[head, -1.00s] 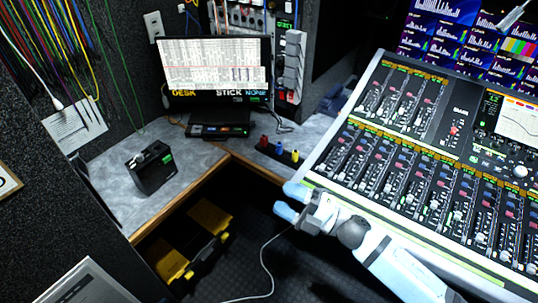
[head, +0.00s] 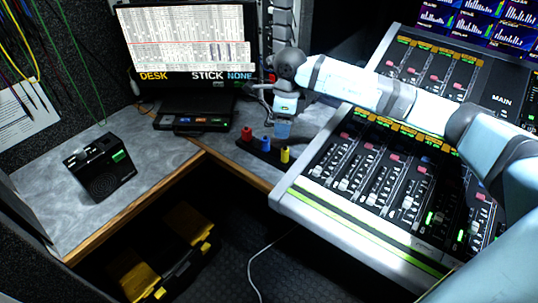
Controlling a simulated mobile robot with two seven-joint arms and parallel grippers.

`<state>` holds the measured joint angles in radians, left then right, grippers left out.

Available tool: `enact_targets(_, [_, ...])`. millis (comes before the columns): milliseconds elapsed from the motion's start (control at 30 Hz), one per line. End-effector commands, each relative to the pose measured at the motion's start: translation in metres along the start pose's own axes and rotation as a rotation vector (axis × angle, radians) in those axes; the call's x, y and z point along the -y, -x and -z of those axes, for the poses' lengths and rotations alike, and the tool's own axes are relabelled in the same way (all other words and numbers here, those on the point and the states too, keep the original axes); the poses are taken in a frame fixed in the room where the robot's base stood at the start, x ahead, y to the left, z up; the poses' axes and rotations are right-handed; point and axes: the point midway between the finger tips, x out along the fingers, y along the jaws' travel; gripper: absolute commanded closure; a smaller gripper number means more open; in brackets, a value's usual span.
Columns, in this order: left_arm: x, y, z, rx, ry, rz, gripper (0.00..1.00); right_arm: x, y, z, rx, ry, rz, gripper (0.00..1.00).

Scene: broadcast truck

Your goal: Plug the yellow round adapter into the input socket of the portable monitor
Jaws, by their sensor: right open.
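The yellow round adapter (head: 285,155) stands at the right end of a dark strip (head: 262,152) on the grey desk, beside a blue one (head: 266,143) and a red one (head: 247,133). A screen (head: 187,40) lettered DESK, STICK and NONE stands at the back of the desk and seems to be the portable monitor. I cannot make out its input socket. My left gripper is out of view.
A low black unit (head: 194,121) with coloured buttons lies before the screen. A black box (head: 100,167) with a green label stands on the left desk (head: 150,155). The mixing console (head: 350,185) borders the right, under my arm. A black and yellow case (head: 165,255) sits below.

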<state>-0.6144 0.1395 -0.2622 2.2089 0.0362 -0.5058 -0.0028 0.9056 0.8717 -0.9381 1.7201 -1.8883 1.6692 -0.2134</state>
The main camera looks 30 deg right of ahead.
Motion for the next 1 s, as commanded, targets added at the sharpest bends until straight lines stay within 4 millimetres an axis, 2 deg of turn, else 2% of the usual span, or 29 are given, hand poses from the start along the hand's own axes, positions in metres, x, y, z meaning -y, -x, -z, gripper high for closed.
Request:
enact_targets(33, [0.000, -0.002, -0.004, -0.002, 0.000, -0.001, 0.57, 0.009, 0.002, 0.006, -0.026, -0.006, 0.030, 0.43])
enact_targets(167, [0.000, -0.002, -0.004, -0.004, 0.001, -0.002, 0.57, 0.017, 0.004, 0.014, -0.061, -0.013, 0.061, 0.43])
enact_targets(267, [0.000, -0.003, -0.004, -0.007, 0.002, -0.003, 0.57, 0.018, -0.010, 0.016, -0.066, -0.014, 0.062, 0.43])
enact_targets(533, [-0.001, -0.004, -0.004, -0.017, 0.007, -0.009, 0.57, 0.021, -0.062, 0.018, -0.062, -0.014, 0.059, 0.43])
enact_targets(867, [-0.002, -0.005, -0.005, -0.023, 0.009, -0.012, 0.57, 0.022, -0.085, 0.020, -0.060, -0.013, 0.060, 0.43])
enact_targets(1000, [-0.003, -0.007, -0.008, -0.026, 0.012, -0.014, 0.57, 0.022, -0.105, 0.023, -0.061, -0.013, 0.059, 0.43])
